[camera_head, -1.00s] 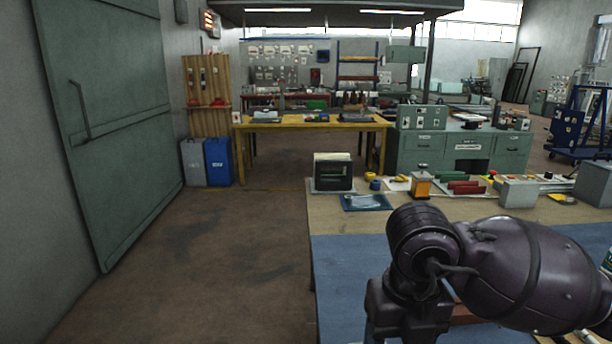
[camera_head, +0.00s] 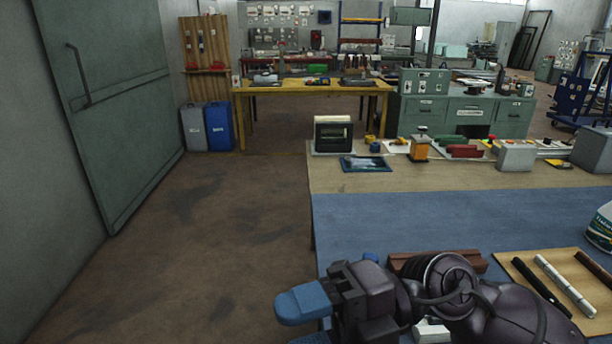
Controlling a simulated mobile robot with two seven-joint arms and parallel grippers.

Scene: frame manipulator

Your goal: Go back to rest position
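My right arm comes in from the lower right over the blue mat (camera_head: 450,220) on the near table. Its dark gripper with blue fingers (camera_head: 298,322) points left at the mat's left edge. One blue finger shows clearly; the second is mostly cut off by the bottom of the picture, so the gap between them is unclear. Nothing is seen held. My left gripper is not in view. A reddish-brown bar (camera_head: 410,262) lies on the mat behind my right arm and is partly hidden by it.
A tan tray (camera_head: 520,262) with a black and a white pen-like item lies at the right, beside a white container (camera_head: 601,228). A black box (camera_head: 333,134), blue tray (camera_head: 365,165) and orange-topped item (camera_head: 420,146) stand along the far edge. Open floor (camera_head: 210,250) lies left.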

